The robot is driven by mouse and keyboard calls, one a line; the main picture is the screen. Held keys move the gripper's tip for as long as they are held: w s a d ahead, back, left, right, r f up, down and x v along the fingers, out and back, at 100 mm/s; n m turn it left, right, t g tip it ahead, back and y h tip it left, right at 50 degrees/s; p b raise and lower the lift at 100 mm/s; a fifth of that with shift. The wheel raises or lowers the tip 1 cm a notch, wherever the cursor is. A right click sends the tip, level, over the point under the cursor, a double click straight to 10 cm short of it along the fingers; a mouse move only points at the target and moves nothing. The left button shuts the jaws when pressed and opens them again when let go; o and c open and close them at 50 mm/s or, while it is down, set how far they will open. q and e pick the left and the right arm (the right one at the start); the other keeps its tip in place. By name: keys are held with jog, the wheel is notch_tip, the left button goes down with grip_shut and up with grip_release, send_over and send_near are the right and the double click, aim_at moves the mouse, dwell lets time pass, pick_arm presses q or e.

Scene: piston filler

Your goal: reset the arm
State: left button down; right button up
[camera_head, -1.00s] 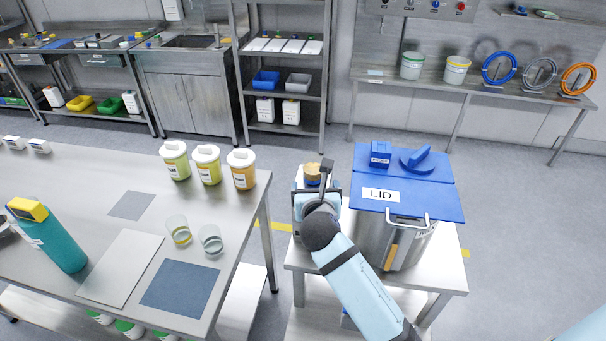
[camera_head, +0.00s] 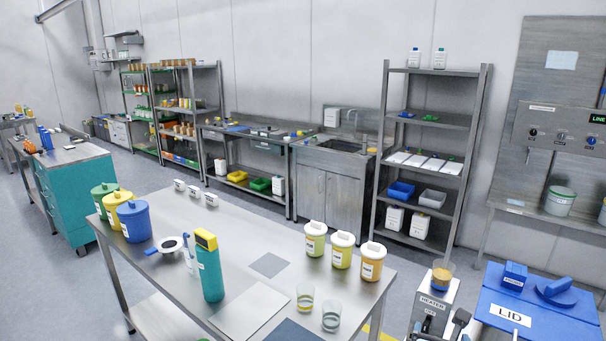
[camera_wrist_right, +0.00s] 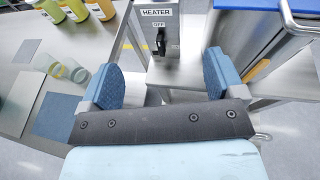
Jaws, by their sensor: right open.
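My right gripper (camera_wrist_right: 163,80) is open and empty in the right wrist view, its two blue-padded fingers spread wide. The fingers are apart from the knob. Dark parts of my right gripper (camera_head: 440,328) just show at the bottom edge there. My left gripper is not in view.
A steel vessel with a blue lid (camera_head: 540,305) stands right of the heater. The steel table (camera_head: 240,245) to the left holds yellow and orange jars (camera_head: 343,249), two glass beakers (camera_head: 305,297) and a teal bottle (camera_head: 210,270). Shelving (camera_head: 430,160) stands behind.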

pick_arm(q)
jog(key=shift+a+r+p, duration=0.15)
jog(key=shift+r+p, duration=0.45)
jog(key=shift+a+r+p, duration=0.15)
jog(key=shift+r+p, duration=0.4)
pick_arm(e)
jog(key=s+a+f+m+g+y, duration=0.1)
jog(key=s+a+f+m+y, duration=0.3)
jog(key=s+f+m, duration=0.5)
jog(key=s+a+f+m+g+y, duration=0.1)
jog(key=s+a+f+m+y, duration=0.3)
jog(key=s+f+m, duration=0.6)
jog(key=s+m+y, duration=0.1)
jog(key=s+m, duration=0.5)
jog(key=m, duration=0.3)
jog(key=shift+a, duration=0.35)
jog(key=shift+s, duration=0.1)
